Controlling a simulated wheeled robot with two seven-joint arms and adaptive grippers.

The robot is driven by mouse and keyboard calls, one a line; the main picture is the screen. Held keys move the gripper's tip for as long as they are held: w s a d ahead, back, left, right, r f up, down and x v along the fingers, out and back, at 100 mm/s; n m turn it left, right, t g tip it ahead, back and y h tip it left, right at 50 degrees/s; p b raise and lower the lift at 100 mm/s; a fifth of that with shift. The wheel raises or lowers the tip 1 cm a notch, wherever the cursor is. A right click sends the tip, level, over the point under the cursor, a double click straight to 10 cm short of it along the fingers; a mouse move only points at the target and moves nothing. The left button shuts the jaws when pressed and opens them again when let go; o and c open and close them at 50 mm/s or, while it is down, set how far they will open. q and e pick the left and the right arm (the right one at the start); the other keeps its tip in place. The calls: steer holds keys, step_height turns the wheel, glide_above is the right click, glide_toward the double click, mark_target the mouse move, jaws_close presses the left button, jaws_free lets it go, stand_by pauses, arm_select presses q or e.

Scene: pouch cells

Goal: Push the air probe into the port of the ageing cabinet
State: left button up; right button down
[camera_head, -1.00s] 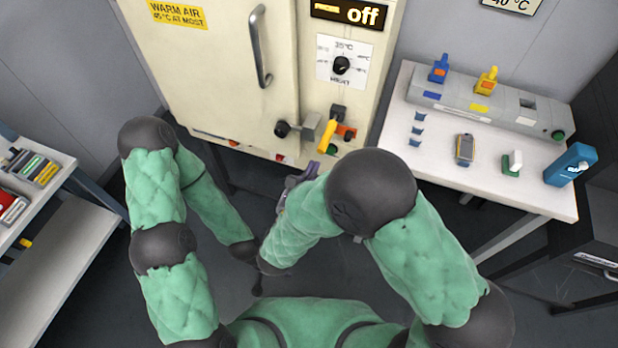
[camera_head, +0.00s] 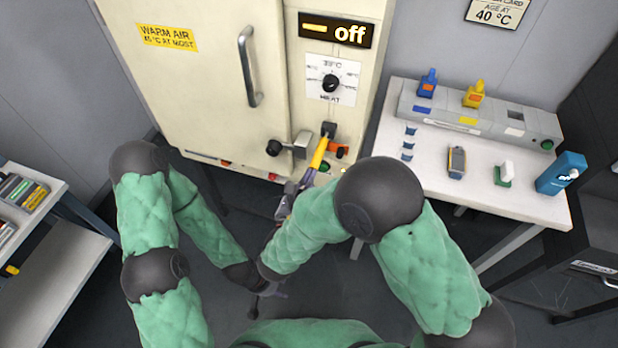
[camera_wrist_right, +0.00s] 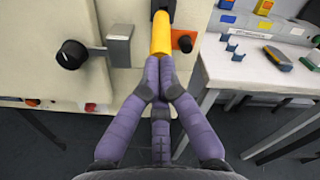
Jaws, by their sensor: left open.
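The cream ageing cabinet (camera_head: 200,85) stands ahead, with a display reading "off". The yellow air probe (camera_head: 320,152) is on its front at lower right, its upper end at a black block (camera_head: 329,129); it also shows in the right wrist view (camera_wrist_right: 161,35). My right gripper (camera_wrist_right: 160,68) has its purple fingers closed around the probe's near end; in the head view it is partly hidden by my arm. I cannot tell which fitting is the port. My left gripper (camera_head: 262,288) is open and empty, low in front of me, partly hidden.
A latch handle (camera_head: 290,148) and an orange fitting (camera_head: 338,148) flank the probe closely. A shelf (camera_head: 65,250) stands at left.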

steer(key=shift+x, duration=1.2)
stand_by(0.3)
steer(key=p+v, duration=0.1)
steer(key=v, duration=1.4)
steer(key=shift+w+d, duration=0.1)
